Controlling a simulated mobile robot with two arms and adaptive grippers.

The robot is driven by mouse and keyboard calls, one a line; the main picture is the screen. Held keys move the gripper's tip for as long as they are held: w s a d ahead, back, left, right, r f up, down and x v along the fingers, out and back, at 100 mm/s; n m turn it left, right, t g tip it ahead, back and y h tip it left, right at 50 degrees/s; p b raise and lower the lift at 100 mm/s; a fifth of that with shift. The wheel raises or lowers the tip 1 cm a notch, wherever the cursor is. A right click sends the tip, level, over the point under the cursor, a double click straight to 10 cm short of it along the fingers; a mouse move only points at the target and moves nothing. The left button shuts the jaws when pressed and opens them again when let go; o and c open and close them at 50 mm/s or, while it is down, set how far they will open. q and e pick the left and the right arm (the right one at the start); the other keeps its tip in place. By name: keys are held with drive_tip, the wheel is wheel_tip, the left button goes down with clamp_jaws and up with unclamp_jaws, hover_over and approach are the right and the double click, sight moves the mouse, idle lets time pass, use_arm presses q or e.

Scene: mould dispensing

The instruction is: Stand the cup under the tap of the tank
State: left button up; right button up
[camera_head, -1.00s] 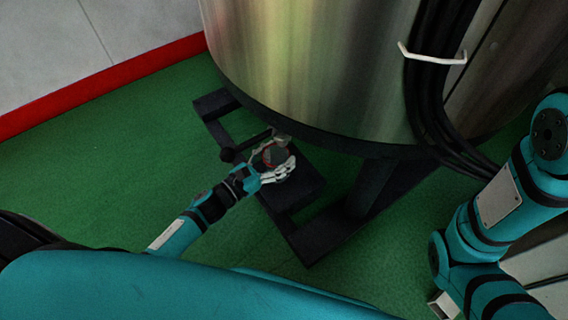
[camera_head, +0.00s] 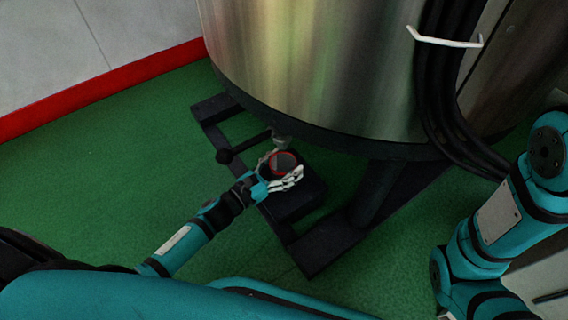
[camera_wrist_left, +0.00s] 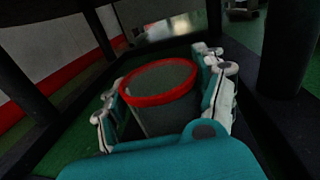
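The cup (camera_head: 284,164) is dark grey with a red rim. It is upright between the fingers of my left gripper (camera_head: 281,171), just below and a little right of the tap (camera_head: 280,141) in the head view. It also shows in the left wrist view (camera_wrist_left: 165,110), with a pale finger close against each side; the gripper looks shut on it. The tap sticks out under the edge of the steel tank (camera_head: 310,70). The cup is over a dark block (camera_head: 300,200); I cannot tell whether its base touches it. My right gripper is out of view.
The tank's dark frame (camera_head: 320,250) has a leg (camera_head: 375,195) right of the cup. Black cables (camera_head: 435,100) run down the tank. Green floor (camera_head: 100,170) is free at the left.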

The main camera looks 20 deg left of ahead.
use_arm(q)
drive_tip(key=o, duration=0.3)
drive_tip(key=shift+r, duration=0.1)
drive_tip(key=shift+s+a+r+p, duration=0.1)
drive_tip(key=shift+s+p, duration=0.1)
drive_tip(key=shift+p, duration=0.1)
drive_tip(key=p+v, duration=0.4)
drive_tip(key=v, duration=0.7)
drive_tip(key=shift+s+a, duration=0.2)
drive_tip(key=shift+s, duration=0.05)
